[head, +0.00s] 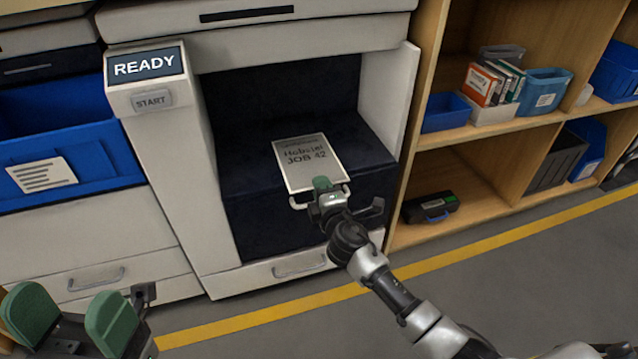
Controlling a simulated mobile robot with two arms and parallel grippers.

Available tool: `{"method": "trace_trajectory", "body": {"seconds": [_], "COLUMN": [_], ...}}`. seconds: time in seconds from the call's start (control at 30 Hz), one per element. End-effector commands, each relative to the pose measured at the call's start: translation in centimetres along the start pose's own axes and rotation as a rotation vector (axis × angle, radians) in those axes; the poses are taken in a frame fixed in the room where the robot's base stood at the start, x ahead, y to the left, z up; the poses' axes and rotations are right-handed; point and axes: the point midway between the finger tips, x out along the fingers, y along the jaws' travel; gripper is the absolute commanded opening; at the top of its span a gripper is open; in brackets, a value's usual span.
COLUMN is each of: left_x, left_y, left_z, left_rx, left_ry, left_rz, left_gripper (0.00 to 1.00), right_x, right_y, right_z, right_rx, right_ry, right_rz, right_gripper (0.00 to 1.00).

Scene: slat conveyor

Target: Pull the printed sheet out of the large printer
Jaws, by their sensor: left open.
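The large printer (165,140) is white with a dark open output bay and a screen reading READY. The printed sheet (308,165), marked JOB 42, lies on the dark shelf (235,172) in the bay. Its near edge is by a pale handle-like bar (297,203). My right gripper (322,185) is at the sheet's near edge, with one green fingertip overlapping it in the picture. The other finger is hidden, so its grip on the sheet is unclear. My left gripper (72,312) is open and empty at the lower left, away from the sheet.
A START button (152,99) sits below the screen. A blue bin (60,160) is at left. Wooden shelves (480,180) at right hold blue bins, folders and a dark case (430,207). A yellow line (450,261) crosses the clear grey floor.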

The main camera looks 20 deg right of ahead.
Motion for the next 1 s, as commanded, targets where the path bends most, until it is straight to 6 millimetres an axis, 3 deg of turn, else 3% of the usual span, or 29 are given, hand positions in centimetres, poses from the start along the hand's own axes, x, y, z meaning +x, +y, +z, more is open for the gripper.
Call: {"method": "trace_trajectory", "body": {"seconds": [0.07,0.4,0.67,1.0], "left_x": [0.0,0.1,0.3,0.1], "left_y": [0.0,0.0,0.0,0.0], "left_z": [0.0,-0.2,-0.3,-0.5], "left_rx": [0.0,0.0,0.001,-0.001], "left_ry": [0.002,0.009,0.01,-0.006], "left_rz": [0.0,-0.002,-0.003,-0.012], "left_gripper": [0.73,0.73,0.73,0.73], "right_x": [0.0,0.0,-0.5,-3.2], "right_y": [0.0,0.0,0.0,0.0], "right_z": [0.0,0.0,0.0,0.0], "right_rx": [0.0,0.0,0.0,0.0], "right_ry": [0.0,0.0,0.0,-0.001], "right_rz": [0.0,0.0,0.0,-0.001], "right_gripper": [0.23,0.0,0.0,0.0]}}
